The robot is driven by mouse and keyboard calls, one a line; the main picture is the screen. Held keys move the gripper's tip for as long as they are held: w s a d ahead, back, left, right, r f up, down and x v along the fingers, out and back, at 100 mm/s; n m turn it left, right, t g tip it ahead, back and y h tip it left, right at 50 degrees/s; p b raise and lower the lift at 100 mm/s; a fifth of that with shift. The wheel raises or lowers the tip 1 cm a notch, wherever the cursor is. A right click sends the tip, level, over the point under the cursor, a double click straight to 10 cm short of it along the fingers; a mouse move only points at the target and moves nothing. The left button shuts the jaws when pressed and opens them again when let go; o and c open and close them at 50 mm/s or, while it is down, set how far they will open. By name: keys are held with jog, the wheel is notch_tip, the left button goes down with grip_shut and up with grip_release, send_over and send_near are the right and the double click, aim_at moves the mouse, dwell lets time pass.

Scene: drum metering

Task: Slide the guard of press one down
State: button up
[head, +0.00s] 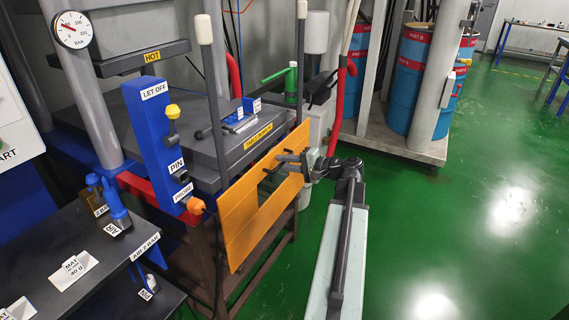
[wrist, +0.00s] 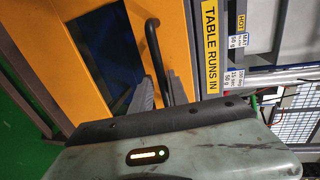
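The orange guard (head: 240,222) of the press stands as a slanted panel across the press front, below the yellow table label. A dark bar handle (wrist: 152,38) is on it, close in front of my wrist camera. My gripper (head: 284,163) is at the upper right part of the guard, at the handle. In the wrist view the grey fingers (wrist: 157,90) lie on either side of the bar. Whether they press on it, I cannot tell. A dark opening in the orange panel shows left of the bar. The lower handle end is hidden behind my gripper body.
A blue post (head: 150,135) with LET OFF and PIN labels stands left of the guard. A dark shelf (head: 105,265) with labelled items is at lower left. Blue and red drums (head: 408,75) stand behind on a plinth. Green floor (head: 470,230) on the right is clear.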

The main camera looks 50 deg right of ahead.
jog(key=p+v, duration=0.1)
jog(key=v, duration=0.7)
